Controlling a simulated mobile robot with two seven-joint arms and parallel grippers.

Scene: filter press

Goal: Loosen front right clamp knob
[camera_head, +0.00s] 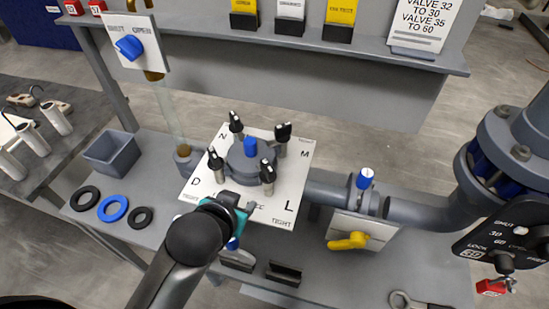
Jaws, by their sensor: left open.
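The filter press (243,163) is a grey round housing with a blue knob (250,146) on top, set on a white plate (285,213) marked N, M, D, L and TIGHT. Black clamp knobs with white marks stand around it. The front right clamp knob (268,169) is upright by the L. The front left knob (215,160), back left knob (236,123) and back right knob (283,131) also show. My left gripper (233,203), with teal parts, is open and empty over the plate's front edge, left of and nearer than the front right knob. My right gripper is not in view.
A pipe (408,212) with a blue-handled valve (364,180) and a yellow handle (348,241) lies to the right. A grey bin (112,152) and rings, one a blue ring (113,208), are at left. A shelf (385,62) with signs crosses behind. A wrench (405,300) lies at front right.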

